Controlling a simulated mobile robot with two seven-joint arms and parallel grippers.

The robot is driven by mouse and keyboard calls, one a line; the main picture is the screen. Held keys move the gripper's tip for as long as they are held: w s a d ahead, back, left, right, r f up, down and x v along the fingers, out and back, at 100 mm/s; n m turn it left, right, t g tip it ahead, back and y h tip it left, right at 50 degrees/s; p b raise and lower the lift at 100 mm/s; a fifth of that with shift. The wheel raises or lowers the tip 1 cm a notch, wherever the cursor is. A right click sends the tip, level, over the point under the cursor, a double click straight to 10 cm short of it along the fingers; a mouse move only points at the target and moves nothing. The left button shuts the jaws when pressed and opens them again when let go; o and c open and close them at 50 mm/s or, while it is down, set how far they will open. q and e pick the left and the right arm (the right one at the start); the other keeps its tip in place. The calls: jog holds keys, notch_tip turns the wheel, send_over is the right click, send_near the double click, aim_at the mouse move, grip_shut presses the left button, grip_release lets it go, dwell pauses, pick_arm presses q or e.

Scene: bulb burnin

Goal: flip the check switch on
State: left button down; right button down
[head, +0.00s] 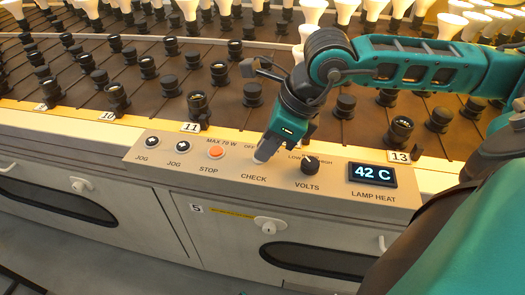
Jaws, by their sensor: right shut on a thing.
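The check switch sits above the CHECK label on the beige control panel (225,178). Its lever is hidden behind my fingers, so I cannot see which way it points. An OFF label shows just left of my fingers. My right gripper (265,152) comes down from the upper right and is shut at the switch's place. The gripped part itself is covered by the fingers. My left gripper is not in view.
A black VOLTS knob (310,165) is close on the right, then a LAMP HEAT display (372,175) reading 42 C. Black sockets and white bulbs fill the rack behind.

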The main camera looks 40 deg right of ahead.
jog(key=shift+s+d+f+t+y, duration=0.25)
jog(key=shift+s+t+y, duration=0.1)
jog(key=shift+t+y, duration=0.45)
jog(key=shift+t, duration=0.3)
jog(key=c, duration=1.2)
grip_release()
